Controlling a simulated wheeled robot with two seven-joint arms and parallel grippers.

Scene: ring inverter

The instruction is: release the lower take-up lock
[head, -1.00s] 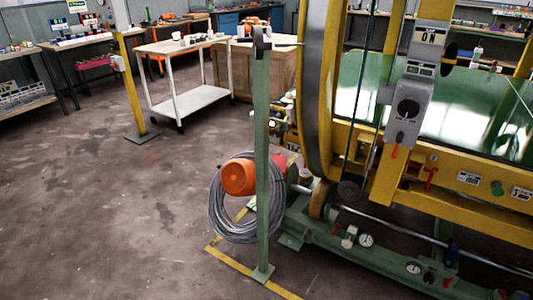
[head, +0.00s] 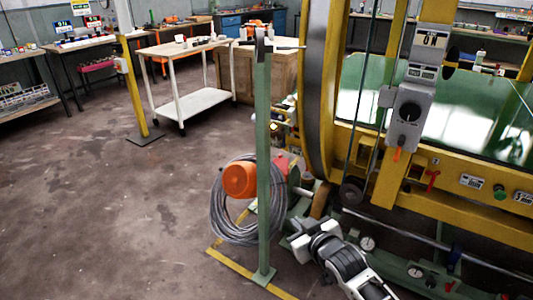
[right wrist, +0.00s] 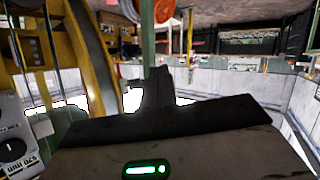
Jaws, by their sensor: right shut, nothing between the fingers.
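My right gripper (head: 299,240) comes in from the bottom of the head view. It is low, just right of the green post (head: 264,160) and in front of the green machine base. In the right wrist view its dark fingers (right wrist: 157,92) are shut with nothing between them. A red lever (head: 432,181) sits on the yellow beam of the machine. An orange-red handle (head: 397,154) hangs under the grey control box (head: 407,116). I cannot tell which part is the lower take-up lock. My left gripper is not in view.
Gauges (head: 367,243) and a long rod (head: 425,238) lie along the machine base. A white cart (head: 187,105) stands behind. The floor on the left is clear.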

